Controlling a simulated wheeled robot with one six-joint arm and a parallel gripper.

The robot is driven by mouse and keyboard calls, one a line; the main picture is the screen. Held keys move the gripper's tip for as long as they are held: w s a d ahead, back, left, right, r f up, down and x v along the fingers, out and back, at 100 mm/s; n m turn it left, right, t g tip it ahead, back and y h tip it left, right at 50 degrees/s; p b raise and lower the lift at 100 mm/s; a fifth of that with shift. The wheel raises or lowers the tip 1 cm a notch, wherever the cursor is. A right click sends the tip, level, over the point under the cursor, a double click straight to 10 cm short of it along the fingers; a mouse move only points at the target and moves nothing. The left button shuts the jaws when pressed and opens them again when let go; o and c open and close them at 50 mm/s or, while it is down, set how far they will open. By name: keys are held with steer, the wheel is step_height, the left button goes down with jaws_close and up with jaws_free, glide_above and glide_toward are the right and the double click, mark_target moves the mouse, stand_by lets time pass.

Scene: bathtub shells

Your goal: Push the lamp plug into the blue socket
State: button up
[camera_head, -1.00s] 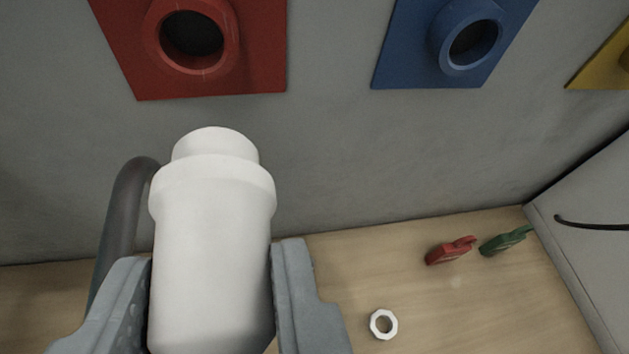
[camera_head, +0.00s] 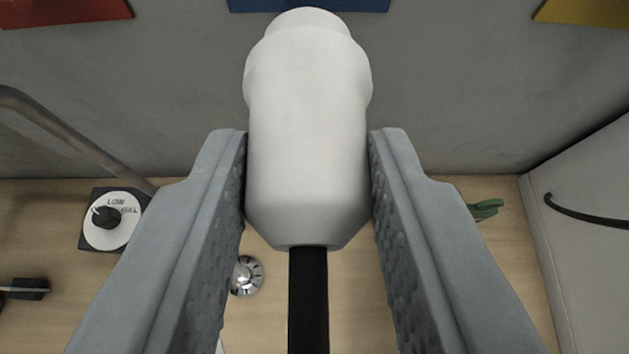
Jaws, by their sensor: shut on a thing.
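My gripper (camera_head: 308,165) is shut on the white lamp plug (camera_head: 308,150), with one grey finger on each side of its body. The plug's rounded tip points away toward the wall, and a black cable (camera_head: 308,300) runs from its rear end toward me. Only the lower edge of the blue socket plate (camera_head: 270,5) shows at the top, behind the plug tip. The socket's opening is out of view. I cannot tell how far the tip is from the plate.
A red plate (camera_head: 60,10) is at top left and a yellow plate (camera_head: 585,10) at top right. A grey pipe (camera_head: 70,135) curves at left. A dial (camera_head: 112,220) and a chrome knob (camera_head: 247,275) are on the wooden surface. A grey-white box (camera_head: 590,220) stands at right.

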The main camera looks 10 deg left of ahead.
mark_target(307, 55)
steer(key=shift+w, duration=0.15)
steer(key=shift+w+a, duration=0.2)
steer(key=shift+w, duration=0.7)
steer(key=shift+w+a, duration=0.15)
steer(key=shift+w, duration=0.75)
steer(key=shift+w+a, duration=0.2)
steer(key=shift+w, duration=0.7)
steer(key=shift+w+a, duration=0.15)
steer(key=shift+w, duration=0.55)
steer(key=shift+w+a, duration=0.1)
steer(key=shift+w, duration=0.55)
steer(key=o, duration=1.1)
steer(key=shift+c, duration=0.2)
steer(key=v, duration=1.7)
steer(key=shift+s, duration=0.2)
